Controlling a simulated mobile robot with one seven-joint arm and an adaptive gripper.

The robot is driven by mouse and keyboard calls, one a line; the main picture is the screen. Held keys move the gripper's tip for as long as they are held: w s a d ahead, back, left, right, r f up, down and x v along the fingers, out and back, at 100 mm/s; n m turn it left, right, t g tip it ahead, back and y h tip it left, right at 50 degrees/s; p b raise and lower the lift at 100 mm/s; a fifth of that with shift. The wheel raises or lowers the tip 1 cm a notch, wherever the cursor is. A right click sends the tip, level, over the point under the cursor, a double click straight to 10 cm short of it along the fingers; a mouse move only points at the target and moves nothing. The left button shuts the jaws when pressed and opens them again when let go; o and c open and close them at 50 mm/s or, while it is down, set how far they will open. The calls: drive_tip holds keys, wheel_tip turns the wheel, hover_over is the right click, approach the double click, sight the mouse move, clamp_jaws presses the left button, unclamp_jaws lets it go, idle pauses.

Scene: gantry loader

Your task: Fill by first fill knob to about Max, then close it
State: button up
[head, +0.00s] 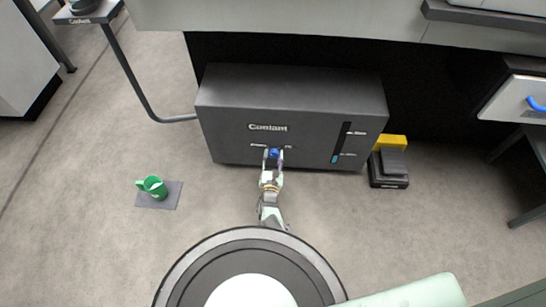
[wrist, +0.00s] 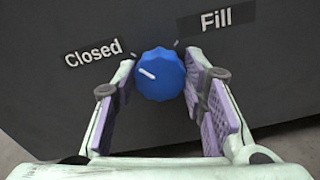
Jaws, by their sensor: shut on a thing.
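A dark grey coolant tank (head: 235,100) stands on the floor under the machine, its front facing me. A blue fill knob (wrist: 160,76) sits on that front between the labels Closed (wrist: 93,53) and Fill (wrist: 216,20). Its white pointer line points left, near the Closed side. My gripper (wrist: 162,90) is shut on the knob, one purple-padded finger on each side; it also shows in the head view (head: 273,160). The level gauge (head: 342,143) at the tank's right has an upper and a lower mark. Its light blue fill is low, about at the lower mark.
A green mug (head: 153,186) stands on a grey mat (head: 171,196) to the left. A black and yellow object (head: 389,166) is on the floor right of the tank. A bent pipe (head: 133,75) runs to the tank's left side. A blue-handled drawer (head: 522,101) is at the right.

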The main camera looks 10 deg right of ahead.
drive_tip(key=m, duration=0.8)
drive_tip(key=shift+m, duration=0.3)
drive_tip(key=m, duration=0.4)
drive_tip(key=shift+f+b, duration=0.1)
drive_tip(key=shift+b, duration=0.3)
drive_tip(key=shift+m, duration=2.3)
drive_tip(key=o, duration=1.2)
drive_tip(key=shift+c, duration=0.2)
